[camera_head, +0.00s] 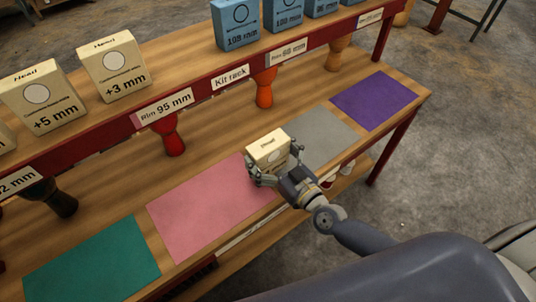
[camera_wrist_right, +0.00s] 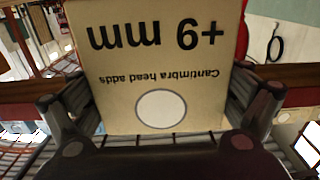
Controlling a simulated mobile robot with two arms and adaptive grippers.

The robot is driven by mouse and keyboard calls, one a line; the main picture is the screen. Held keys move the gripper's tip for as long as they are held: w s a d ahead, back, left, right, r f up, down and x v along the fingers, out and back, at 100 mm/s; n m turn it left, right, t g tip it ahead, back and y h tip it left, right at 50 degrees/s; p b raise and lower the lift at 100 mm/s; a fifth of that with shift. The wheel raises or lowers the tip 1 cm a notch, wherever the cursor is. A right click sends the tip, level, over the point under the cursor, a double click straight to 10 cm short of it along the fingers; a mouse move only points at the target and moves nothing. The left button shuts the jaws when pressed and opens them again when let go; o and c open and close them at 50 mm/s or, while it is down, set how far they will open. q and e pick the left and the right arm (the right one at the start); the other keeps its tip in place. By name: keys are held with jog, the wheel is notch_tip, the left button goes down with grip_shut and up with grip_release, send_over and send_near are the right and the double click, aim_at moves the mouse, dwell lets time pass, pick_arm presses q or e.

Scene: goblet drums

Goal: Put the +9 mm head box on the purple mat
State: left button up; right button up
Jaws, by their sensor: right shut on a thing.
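My right gripper (camera_head: 277,172) is shut on the cream +9 mm head box (camera_head: 268,149). In the head view it holds the box over the lower shelf, around the border between the pink and grey mats. The exact height above the mats is hard to tell. In the right wrist view the box (camera_wrist_right: 160,60) shows its "+9 mm" print upside down, between the fingers. The purple mat (camera_head: 374,100) lies bare at the far right end of the shelf, to the right of the grey mat. My left gripper is not in view.
A pink mat (camera_head: 200,215), a grey mat (camera_head: 325,137) and a green mat (camera_head: 92,262) lie along the same shelf. The raised red-edged rack holds +3 mm (camera_head: 114,68) and +5 mm (camera_head: 42,97) boxes and several blue boxes. Goblet drums (camera_head: 264,88) stand beneath it.

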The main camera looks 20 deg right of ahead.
jog(key=s+a+r, duration=0.1)
jog(key=s+a, duration=0.3)
jog(key=s, duration=1.1)
jog(key=w+d+r+m+t+h, duration=0.1)
jog(key=d+r+m+h, duration=0.3)
jog(key=d+r+h, duration=0.2)
notch_tip(320, 180, up, 4)
jog(key=shift+d+r, duration=0.1)
jog(key=shift+d, duration=1.15)
jog(key=shift+w, duration=0.15)
